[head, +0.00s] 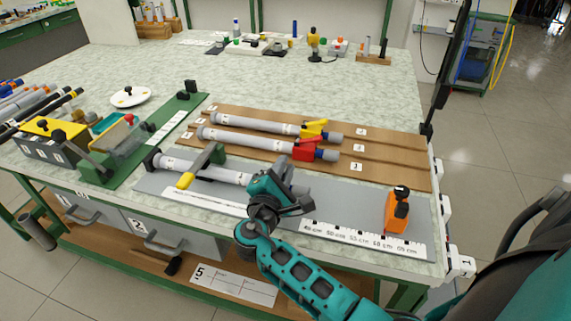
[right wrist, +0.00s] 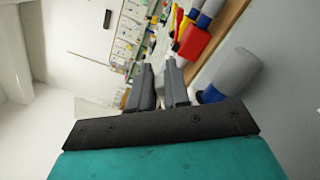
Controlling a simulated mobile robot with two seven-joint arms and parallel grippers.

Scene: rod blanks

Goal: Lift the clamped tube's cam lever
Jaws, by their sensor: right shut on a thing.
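The clamped tube (head: 215,172), white with a dark left end, lies on the grey mat at the front of the bench. A green toggle clamp (head: 207,157) with a yellow handle (head: 185,180) crosses it. My right gripper (head: 296,201) is at the tube's right part and covers its collar in the head view. In the right wrist view my fingers (right wrist: 165,88) are close together beside a blue collar (right wrist: 211,94) and grey tube end (right wrist: 232,72). The gripper is shut on the cam lever, which is mostly hidden. My left gripper is not in view.
Two more tubes lie behind on a brown board (head: 395,150), with a yellow lever (head: 314,128) and a red lever (head: 305,150). An orange block (head: 397,212) with a black knob stands right, by a ruler strip (head: 360,238). A green rail fixture (head: 150,140) stands left.

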